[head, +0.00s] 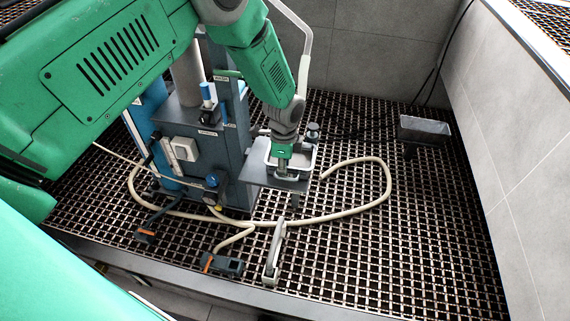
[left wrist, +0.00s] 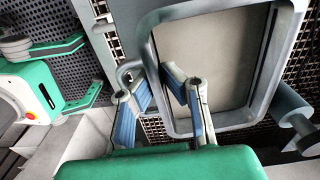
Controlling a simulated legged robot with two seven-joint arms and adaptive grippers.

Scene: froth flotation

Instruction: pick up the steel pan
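The steel pan (head: 309,160) is a shallow rectangular pan with a raised rim. It rests on a dark plate (head: 256,173) at the front of the flotation machine. My left gripper (head: 283,168) points down into it in the head view. In the left wrist view the pan (left wrist: 215,60) fills the upper middle. There my left gripper (left wrist: 160,82) straddles one side wall of the pan, one finger inside and one outside. The exact contact is small and partly hidden.
The grey and blue flotation machine (head: 210,150) stands just left of the pan. A pale hose (head: 388,185) loops over the grating floor. A small grey tray (head: 425,126) stands at the right. Tiled walls (head: 515,150) bound the right side.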

